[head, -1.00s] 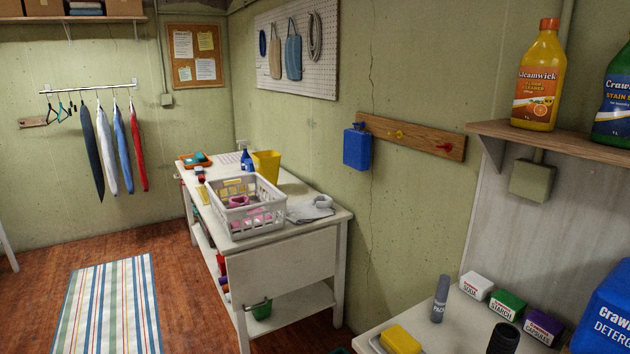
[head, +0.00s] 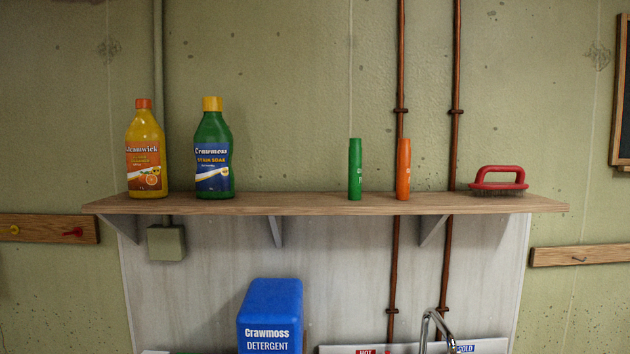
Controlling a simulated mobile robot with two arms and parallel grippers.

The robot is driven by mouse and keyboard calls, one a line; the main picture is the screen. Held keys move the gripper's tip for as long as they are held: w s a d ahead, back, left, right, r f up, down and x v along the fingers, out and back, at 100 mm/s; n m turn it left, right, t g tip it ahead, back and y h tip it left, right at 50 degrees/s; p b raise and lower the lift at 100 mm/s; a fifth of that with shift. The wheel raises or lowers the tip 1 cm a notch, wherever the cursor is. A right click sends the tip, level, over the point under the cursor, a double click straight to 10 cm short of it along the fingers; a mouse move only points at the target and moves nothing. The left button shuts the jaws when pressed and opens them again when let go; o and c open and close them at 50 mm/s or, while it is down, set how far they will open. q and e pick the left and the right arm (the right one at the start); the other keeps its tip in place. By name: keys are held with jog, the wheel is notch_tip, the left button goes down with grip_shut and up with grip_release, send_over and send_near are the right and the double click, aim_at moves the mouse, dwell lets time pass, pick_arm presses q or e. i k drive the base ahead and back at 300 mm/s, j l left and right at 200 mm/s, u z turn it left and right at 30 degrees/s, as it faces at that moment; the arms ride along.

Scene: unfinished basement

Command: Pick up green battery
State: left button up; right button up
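I see nothing that I can clearly tell is a green battery. A slim green upright stick-like item (head: 355,170) stands on the wooden wall shelf (head: 300,203), right of the middle of the head view. Neither of my grippers is in view.
The shelf also holds a yellow cleaner bottle (head: 146,155), a green stain soak bottle (head: 213,155) and a red-handled brush (head: 499,181). Below are a blue detergent container (head: 270,318) and a chrome tap (head: 432,322). Copper pipes (head: 398,265) run down the wall. The shelf's middle is clear.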

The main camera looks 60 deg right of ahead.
aim_at(356, 148)
jog(key=z, duration=2.1)
